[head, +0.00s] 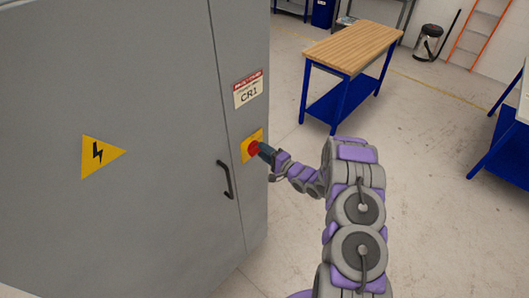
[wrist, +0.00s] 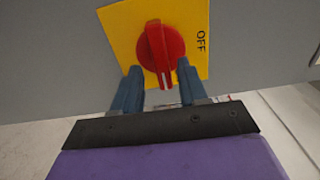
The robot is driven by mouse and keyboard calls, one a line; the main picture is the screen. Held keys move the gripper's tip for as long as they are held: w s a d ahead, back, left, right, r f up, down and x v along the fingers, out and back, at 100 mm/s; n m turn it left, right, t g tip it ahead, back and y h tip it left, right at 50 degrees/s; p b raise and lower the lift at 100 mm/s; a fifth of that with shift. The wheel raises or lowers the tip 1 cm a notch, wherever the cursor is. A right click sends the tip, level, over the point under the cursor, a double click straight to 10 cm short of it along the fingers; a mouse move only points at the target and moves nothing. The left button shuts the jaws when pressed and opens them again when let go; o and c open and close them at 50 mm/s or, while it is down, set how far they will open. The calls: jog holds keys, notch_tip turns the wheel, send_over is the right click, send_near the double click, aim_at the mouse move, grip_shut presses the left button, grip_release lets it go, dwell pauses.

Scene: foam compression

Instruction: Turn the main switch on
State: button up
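The main switch is a red rotary knob (wrist: 162,50) on a yellow plate (wrist: 122,28), mounted on the grey cabinet. The word OFF shows on the plate's right side in the wrist view, and the knob's white mark points down toward my gripper. In the head view the red knob (head: 253,148) sits on the yellow plate (head: 246,154), right of the door handle. My gripper (wrist: 158,78) is open, with one blue finger on each side of the knob's handle. I cannot tell whether the fingers touch it. In the head view my gripper (head: 264,151) is at the knob.
The grey cabinet (head: 130,220) fills the left, with a black door handle (head: 226,180), a CR1 label (head: 248,90) and a yellow lightning sign (head: 100,152). A wooden-topped workbench (head: 352,46) stands behind. Open floor (head: 440,200) lies to the right of my arm.

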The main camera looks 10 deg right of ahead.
jog(key=shift+s, duration=0.1)
jog(key=b+v, duration=0.2)
jog(key=v, duration=1.5)
jog(key=shift+d+b, duration=0.15)
jog(key=shift+b, duration=0.15)
